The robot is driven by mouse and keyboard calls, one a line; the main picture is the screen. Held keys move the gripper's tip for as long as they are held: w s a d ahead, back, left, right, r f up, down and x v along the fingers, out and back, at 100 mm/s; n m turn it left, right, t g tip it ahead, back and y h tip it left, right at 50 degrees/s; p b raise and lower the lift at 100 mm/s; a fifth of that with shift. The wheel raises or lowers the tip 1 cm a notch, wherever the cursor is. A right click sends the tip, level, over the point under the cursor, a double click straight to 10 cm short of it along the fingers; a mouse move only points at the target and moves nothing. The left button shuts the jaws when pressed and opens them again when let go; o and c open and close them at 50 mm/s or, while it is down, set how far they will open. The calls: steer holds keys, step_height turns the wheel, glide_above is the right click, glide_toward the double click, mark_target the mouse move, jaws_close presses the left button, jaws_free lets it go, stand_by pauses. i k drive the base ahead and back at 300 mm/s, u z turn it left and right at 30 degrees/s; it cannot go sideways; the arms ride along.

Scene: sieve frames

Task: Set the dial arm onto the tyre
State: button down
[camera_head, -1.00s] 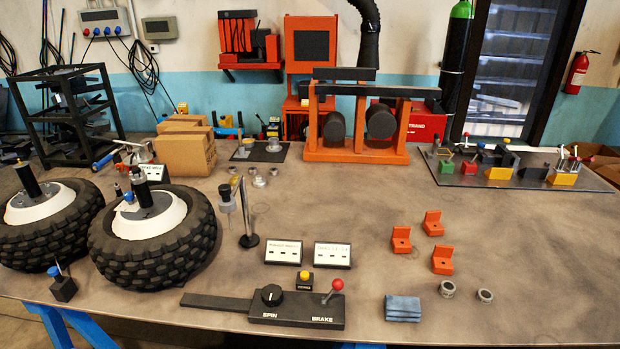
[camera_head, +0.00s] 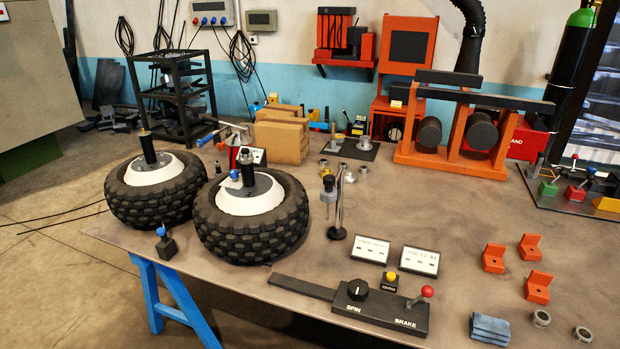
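Two black knobbly tyres lie flat on white hubs on the bench. The left tyre (camera_head: 150,212) has a black upright spindle at its centre. The right tyre (camera_head: 250,228) has a similar spindle with a blue knob beside it. A thin upright stand (camera_head: 338,205) on a round black base carries a small dark cylindrical piece on its left side, which may be the dial arm. It stands right of the right tyre, apart from it. A small black block (camera_head: 167,247) with a blue knob and thin rod sits in front, between the tyres. My gripper is not in view.
A black control box (camera_head: 385,311) marked SPIN and BRAKE has a dial, a red-knobbed lever and a long bar pointing left. Cardboard boxes (camera_head: 280,138) and an orange rack stand behind.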

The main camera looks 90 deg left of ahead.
mark_target(328, 194)
steer(key=u, duration=3.55)
steer(key=i, duration=1.65)
steer(key=u, duration=0.05)
